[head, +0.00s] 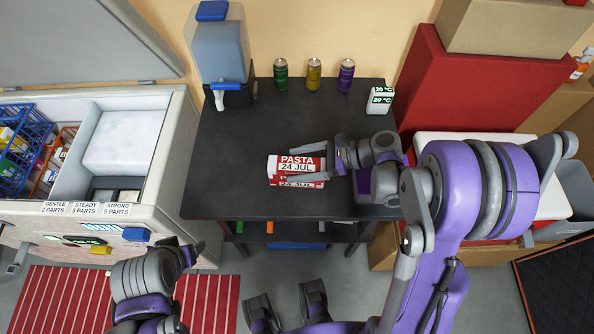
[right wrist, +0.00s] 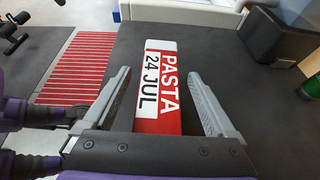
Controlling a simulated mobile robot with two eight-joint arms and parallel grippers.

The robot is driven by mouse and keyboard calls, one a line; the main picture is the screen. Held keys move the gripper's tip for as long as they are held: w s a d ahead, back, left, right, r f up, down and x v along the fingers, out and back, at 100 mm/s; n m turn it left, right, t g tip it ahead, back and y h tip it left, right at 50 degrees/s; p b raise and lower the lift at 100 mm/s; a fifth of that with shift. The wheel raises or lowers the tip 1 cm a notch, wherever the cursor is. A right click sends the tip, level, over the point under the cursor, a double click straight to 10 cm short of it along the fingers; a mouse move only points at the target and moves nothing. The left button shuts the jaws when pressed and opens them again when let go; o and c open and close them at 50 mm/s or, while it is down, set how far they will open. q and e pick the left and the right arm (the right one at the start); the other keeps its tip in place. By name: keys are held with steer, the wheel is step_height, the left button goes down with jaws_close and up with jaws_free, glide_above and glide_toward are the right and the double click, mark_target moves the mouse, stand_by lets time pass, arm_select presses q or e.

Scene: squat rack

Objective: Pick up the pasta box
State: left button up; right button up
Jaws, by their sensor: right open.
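The pasta box (head: 296,166) is red and white, marked "PASTA 24 JUL", and lies on the dark table near its front edge. My right gripper (head: 303,164) reaches in from the right, with its fingers open around the box. In the right wrist view the pasta box (right wrist: 160,85) lies between the two open fingers of the gripper (right wrist: 158,74), with dark gaps visible on both sides. My left gripper (head: 188,253) is low at the left, apart from the table; its finger opening is unclear.
The dark table (head: 235,150) also bears a water dispenser (head: 219,50), green, yellow and purple cans (head: 314,74), and a small white "20 °C" display (head: 380,99). A white chest with baskets (head: 125,145) stands left. Red and brown boxes (head: 470,85) stand right. The table's left part is clear.

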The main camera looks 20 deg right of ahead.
steer(key=shift+a+f, duration=0.15)
steer(key=shift+a, duration=0.2)
jaws_close()
stand_by(0.3)
